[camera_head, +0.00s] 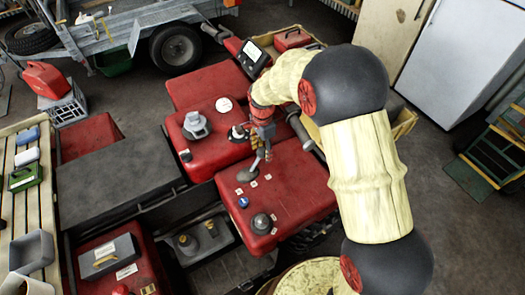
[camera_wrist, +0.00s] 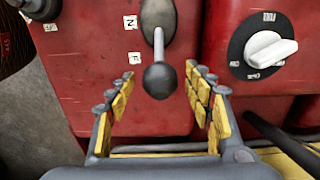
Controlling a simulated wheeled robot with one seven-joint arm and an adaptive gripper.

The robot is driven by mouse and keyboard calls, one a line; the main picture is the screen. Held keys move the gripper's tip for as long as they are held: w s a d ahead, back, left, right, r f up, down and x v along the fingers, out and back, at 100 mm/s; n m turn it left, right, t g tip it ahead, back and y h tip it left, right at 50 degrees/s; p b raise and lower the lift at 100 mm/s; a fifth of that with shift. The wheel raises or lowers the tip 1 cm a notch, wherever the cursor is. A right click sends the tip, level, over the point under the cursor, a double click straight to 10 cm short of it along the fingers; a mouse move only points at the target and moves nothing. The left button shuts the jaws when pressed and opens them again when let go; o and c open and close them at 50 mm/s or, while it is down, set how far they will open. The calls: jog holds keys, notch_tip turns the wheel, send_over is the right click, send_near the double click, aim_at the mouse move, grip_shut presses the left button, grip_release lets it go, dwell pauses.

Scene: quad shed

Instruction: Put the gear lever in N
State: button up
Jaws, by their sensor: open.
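The gear lever (camera_wrist: 160,80) has a dark round knob on a grey shaft that rises from an oval plate on the red body. In the wrist view the shaft's foot shows beside the N label (camera_wrist: 130,21), and the knob shows lower, past the F label (camera_wrist: 134,58). Which position it is set in I cannot tell. My gripper (camera_wrist: 160,104) is open, its yellow-padded fingers on either side of the knob with gaps. In the head view the lever (camera_head: 258,160) stands under my gripper (camera_head: 264,138), which partly hides it.
A black dial with a white knob (camera_wrist: 270,49) sits right of the lever. In the head view, a grey knob (camera_head: 196,121) and a blue cap (camera_head: 243,202) are on the red body. A display (camera_head: 252,55) stands behind my gripper.

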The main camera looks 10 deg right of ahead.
jog(key=shift+f, duration=0.2)
jog(key=shift+c, duration=0.7)
jog(key=c, duration=1.1)
grip_shut()
